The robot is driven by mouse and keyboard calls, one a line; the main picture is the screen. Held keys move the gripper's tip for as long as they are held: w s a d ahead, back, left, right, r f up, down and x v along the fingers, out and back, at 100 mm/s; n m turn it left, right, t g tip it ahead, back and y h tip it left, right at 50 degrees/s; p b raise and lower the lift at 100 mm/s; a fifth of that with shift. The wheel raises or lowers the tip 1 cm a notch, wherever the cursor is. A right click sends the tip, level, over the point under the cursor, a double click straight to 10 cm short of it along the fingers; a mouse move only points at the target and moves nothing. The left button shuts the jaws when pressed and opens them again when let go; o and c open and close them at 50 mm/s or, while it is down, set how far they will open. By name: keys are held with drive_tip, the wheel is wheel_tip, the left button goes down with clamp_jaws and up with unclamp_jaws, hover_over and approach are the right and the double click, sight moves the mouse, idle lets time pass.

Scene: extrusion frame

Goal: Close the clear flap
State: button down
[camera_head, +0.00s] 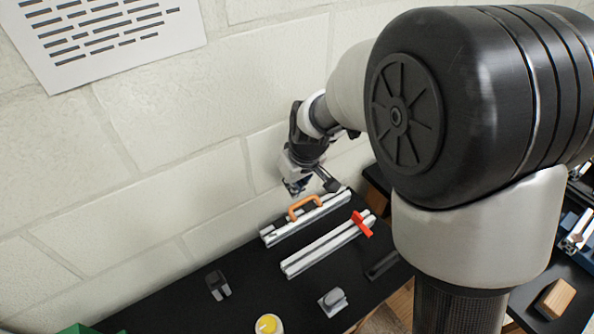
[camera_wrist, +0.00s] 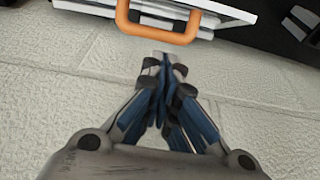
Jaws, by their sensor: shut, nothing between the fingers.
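My gripper (camera_head: 297,188) is shut and empty, near the wall and above the far end of the black bench top. In the wrist view the fingertips (camera_wrist: 165,62) are together, pointing at an orange handle (camera_wrist: 158,30) but apart from it. In the head view the same orange handle (camera_head: 305,207) sits on the rear aluminium extrusion bar (camera_head: 285,230), just below my gripper. A pale flat panel (camera_wrist: 215,10) shows by the handle in the wrist view. I cannot tell whether it is the clear flap; no see-through sheet stands out in either view.
A front extrusion bar (camera_head: 315,253) with a red part (camera_head: 362,224) lies parallel. A dark block (camera_head: 218,285), a grey part (camera_head: 333,302) and a yellow-topped container (camera_head: 268,324) stand nearby. The white block wall (camera_head: 150,140) is close behind my gripper. A wooden block (camera_head: 556,298) is far right.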

drive_tip(key=shift+b+x, duration=0.3)
drive_tip(key=shift+x, duration=1.3)
